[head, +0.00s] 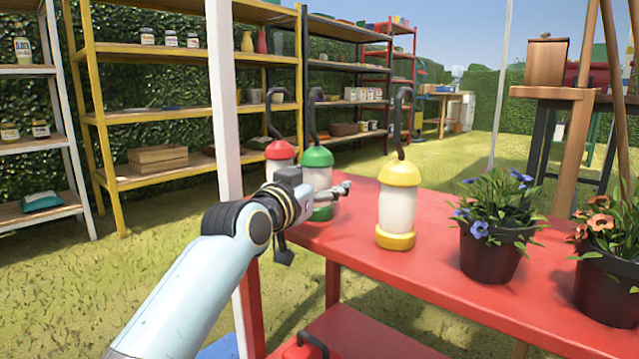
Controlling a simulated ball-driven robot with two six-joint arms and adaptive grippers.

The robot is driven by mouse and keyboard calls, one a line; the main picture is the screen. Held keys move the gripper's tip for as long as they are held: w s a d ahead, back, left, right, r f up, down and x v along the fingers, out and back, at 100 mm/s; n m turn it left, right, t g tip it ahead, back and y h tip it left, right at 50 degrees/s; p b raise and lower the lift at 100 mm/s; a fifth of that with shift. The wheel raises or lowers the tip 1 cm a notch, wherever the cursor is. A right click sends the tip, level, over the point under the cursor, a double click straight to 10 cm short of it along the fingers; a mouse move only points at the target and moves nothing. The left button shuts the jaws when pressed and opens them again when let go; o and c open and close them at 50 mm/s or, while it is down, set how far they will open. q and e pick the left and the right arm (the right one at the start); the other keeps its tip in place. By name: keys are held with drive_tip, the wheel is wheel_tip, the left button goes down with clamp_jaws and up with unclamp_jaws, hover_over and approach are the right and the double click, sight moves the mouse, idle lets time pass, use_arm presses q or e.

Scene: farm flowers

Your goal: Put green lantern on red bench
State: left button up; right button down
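The green lantern (317,157) has a green cap, a pale body, a green base and a dark hook. It stands upright near the far left end of the red bench (455,270); its contact with the top is partly hidden by my gripper. My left gripper (315,221) is in front of the lantern, its fingers spread apart. One finger crosses the lantern's lower body in the picture; whether it touches is unclear. My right gripper is not in view.
A yellow lantern (398,205) stands to the right, then two potted flowers (490,258) (609,285). A red lantern (279,151) is behind on the left. A white post (224,110) rises beside my arm. A red-topped object (303,351) sits low in front.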

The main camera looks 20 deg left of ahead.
use_arm(q)
drive_tip(key=shift+r, duration=0.1)
drive_tip(key=shift+s, duration=0.25)
drive_tip(key=shift+s+a+r+p, duration=0.1)
drive_tip(key=shift+s+p, duration=0.3)
drive_tip(key=shift+s, duration=0.25)
drive_tip(key=shift+s+a+r+p, duration=0.1)
drive_tip(key=shift+s+p, duration=0.3)
drive_tip(key=shift+s, duration=0.2)
drive_tip(key=s+a+p, duration=0.1)
drive_tip(key=s+p, duration=0.1)
drive_tip(key=s, duration=0.7)
drive_tip(key=shift+f+p, duration=0.2)
drive_tip(key=shift+p, duration=0.2)
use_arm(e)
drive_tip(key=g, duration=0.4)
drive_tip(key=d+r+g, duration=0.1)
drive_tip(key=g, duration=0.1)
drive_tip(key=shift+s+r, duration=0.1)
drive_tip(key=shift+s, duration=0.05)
